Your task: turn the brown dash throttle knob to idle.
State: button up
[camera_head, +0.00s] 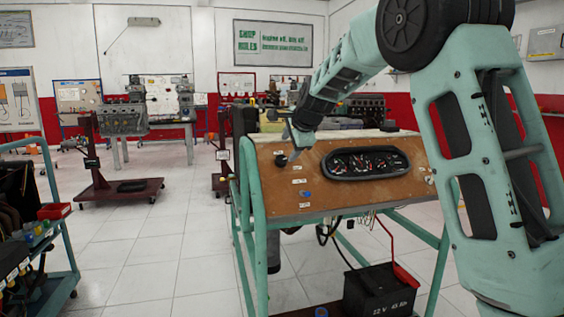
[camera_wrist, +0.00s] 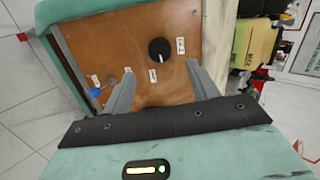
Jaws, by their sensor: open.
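A round dark knob (camera_wrist: 160,50) with a white pointer mark sits on the brown dash panel (camera_head: 345,195); it looks black rather than brown. In the wrist view the panel (camera_wrist: 120,40) carries white labels to the right of the knob (camera_wrist: 180,46) and below it (camera_wrist: 152,75); their words are too small to read surely. The white mark is at the knob's lower edge, toward the lower label. My gripper (camera_wrist: 160,71) is open, its fingers either side of and just short of the knob, holding nothing. In the head view my gripper (camera_head: 295,154) is at the panel's upper left.
A blue knob or key (camera_wrist: 95,92) and a small metal switch are lower on the panel. A gauge cluster (camera_head: 365,163) is right of my gripper. A green tube frame (camera_head: 258,220) carries the panel, with a black battery (camera_head: 378,293) below.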

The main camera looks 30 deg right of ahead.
aim_at(282, 159)
jog(key=x, duration=0.8)
jog(key=shift+b, duration=0.3)
jog(key=c, duration=1)
